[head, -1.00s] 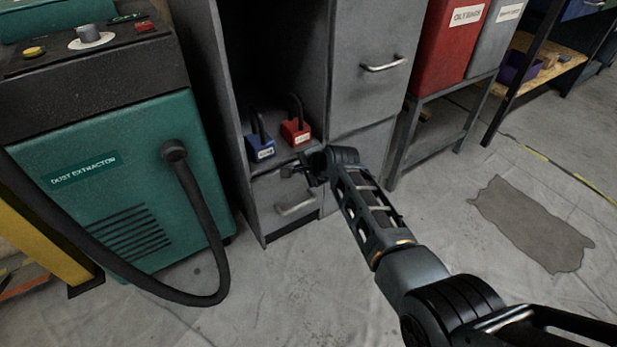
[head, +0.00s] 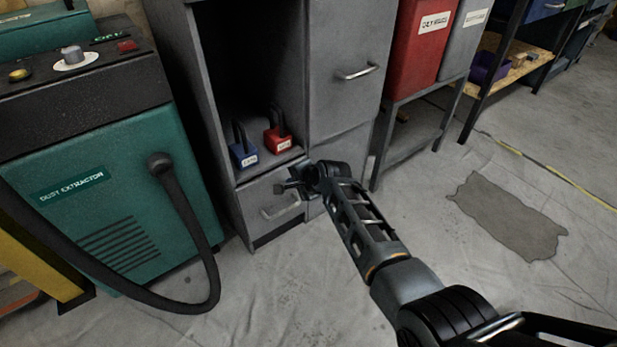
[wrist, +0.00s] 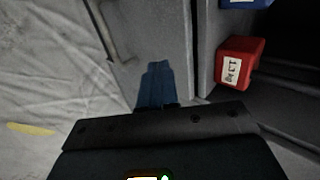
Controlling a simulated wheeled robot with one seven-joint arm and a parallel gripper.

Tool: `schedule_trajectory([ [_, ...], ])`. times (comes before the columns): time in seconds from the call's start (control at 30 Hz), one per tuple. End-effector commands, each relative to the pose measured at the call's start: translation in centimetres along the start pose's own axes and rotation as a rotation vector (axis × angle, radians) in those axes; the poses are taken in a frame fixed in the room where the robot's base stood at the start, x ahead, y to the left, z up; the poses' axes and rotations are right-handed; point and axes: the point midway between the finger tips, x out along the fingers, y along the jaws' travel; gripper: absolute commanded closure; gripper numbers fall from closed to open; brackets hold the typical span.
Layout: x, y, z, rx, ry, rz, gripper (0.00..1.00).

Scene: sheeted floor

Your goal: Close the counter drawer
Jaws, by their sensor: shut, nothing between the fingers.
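The counter drawer (head: 262,195) is the grey drawer low in the grey cabinet, with a curved metal handle (head: 282,207). It looks almost flush with the cabinet, but I cannot tell whether a small gap is left. My gripper (head: 290,187) is at the upper right part of the drawer front, above and right of the handle. In the wrist view my gripper (wrist: 156,78) is shut and empty, its blue-grey fingertips over the drawer front (wrist: 155,35). The handle (wrist: 112,35) is to their left. Contact with the front cannot be told.
A teal dust extractor (head: 110,200) with a black hose stands left. A red bin (head: 418,50) is on a stand at right. The floor in front is clear.

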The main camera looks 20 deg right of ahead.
Motion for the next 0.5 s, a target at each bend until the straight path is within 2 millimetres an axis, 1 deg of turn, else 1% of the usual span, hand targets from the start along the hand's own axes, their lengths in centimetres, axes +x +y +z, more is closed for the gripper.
schedule_trajectory([
  [0.03, -1.5, -0.6, 0.0, -0.001, 0.001, -0.004, 1.0],
  [0.2, -4.7, -0.5, 0.0, -0.002, 0.001, -0.001, 1.0],
  [0.4, -7.9, -0.3, 0.0, -0.001, 0.001, -0.001, 1.0],
  [0.5, -8.8, -0.2, 0.0, 0.0, 0.0, 0.001, 1.0],
])
